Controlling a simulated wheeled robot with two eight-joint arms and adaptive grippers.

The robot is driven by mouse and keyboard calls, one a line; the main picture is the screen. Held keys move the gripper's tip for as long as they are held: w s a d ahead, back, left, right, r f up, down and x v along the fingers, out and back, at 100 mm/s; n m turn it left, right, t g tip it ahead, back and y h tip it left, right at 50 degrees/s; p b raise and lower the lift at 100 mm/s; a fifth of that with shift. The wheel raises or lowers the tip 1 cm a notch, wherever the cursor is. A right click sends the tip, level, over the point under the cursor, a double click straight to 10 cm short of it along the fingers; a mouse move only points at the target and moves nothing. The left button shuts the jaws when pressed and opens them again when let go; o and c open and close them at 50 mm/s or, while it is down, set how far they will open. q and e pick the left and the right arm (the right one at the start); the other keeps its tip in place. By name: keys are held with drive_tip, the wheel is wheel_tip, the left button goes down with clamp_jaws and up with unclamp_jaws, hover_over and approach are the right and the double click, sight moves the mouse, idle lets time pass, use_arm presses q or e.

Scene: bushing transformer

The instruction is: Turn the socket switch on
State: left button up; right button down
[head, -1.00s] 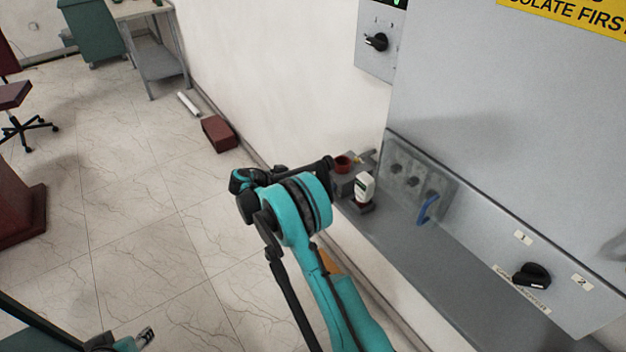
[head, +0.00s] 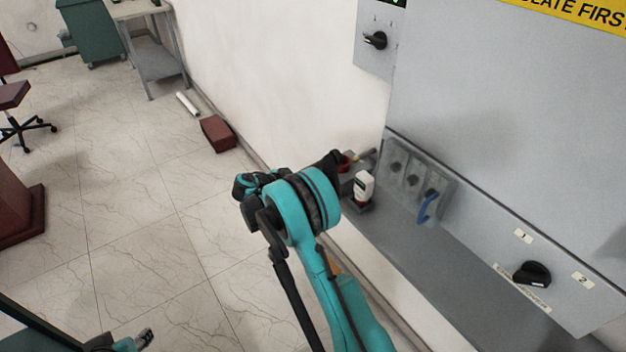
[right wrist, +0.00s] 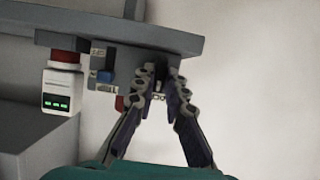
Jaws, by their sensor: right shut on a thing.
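A small grey switch box (right wrist: 124,62) with a blue switch (right wrist: 104,77) and lettered labels shows in the right wrist view, which looks upside down. My right gripper (right wrist: 160,82) is shut on a small dark part at the box's end. That part is mostly hidden between the fingertips, and its on or off position cannot be read. In the head view my right gripper (head: 335,160) reaches the box beside the wall, largely hidden behind my teal wrist. My left gripper (head: 145,338) hangs at the bottom left, away from the panels; its jaws are too small to judge.
A white device (head: 364,186) stands beside the box on the grey ledge (head: 400,235); it also shows in the right wrist view (right wrist: 62,90). Several knobs and a blue handle (head: 427,208) are to the right, and a black rotary knob (head: 532,273) further right.

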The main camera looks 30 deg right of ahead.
drive_tip(key=c, duration=1.8)
unclamp_jaws()
drive_tip(key=shift+c, duration=0.2)
drive_tip(key=shift+a, duration=0.1)
drive_tip(key=w+v, duration=0.1)
drive_tip(key=v, duration=1.1)
drive_tip(key=shift+s, duration=0.45)
drive_tip(key=shift+r, duration=0.1)
